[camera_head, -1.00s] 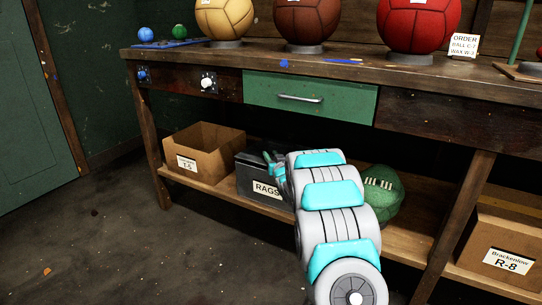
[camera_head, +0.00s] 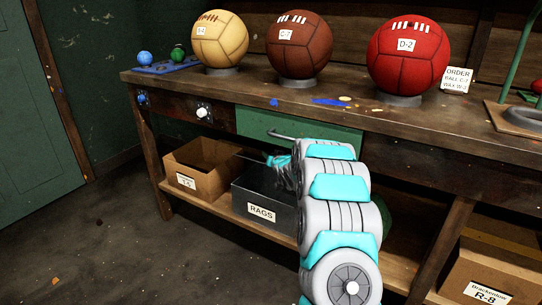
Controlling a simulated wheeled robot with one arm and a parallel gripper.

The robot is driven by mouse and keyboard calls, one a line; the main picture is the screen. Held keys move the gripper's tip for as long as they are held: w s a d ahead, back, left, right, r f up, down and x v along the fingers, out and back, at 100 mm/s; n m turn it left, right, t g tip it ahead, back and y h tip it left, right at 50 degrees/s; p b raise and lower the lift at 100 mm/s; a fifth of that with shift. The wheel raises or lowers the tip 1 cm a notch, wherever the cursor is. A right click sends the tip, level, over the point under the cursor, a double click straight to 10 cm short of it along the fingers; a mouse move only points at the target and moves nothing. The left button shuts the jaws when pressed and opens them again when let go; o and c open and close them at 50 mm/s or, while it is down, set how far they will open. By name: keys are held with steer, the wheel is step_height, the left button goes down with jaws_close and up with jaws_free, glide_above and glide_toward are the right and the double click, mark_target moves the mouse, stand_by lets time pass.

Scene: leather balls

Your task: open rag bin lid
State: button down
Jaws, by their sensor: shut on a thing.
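The rag bin (camera_head: 283,218) is a dark grey box with a white RAGS label. It stands on the low shelf under the bench, left of my arm. My gripper (camera_head: 279,162) is over the back of the bin, with its teal fingers shut on what looks like the lid (camera_head: 248,157). A thin dark edge there seems raised above the bin's rim, and the dark top of the bin shows below it. My arm hides the right part of the bin and most of the lid, so the lid's exact angle cannot be told.
A cardboard box (camera_head: 205,187) stands left of the bin, and a green ball (camera_head: 386,216) is mostly hidden behind my arm. The green drawer (camera_head: 335,137) and bench top (camera_head: 330,100) are close above my gripper. Another box (camera_head: 490,275) is at lower right.

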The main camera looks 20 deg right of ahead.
steer(key=shift+d+r, duration=0.1)
steer(key=shift+d, duration=0.05)
steer(key=c, duration=0.6)
jaws_free()
steer(key=b+v, duration=0.1)
steer(key=v, duration=0.6)
steer(key=shift+s, duration=0.35)
steer(key=shift+r, duration=0.1)
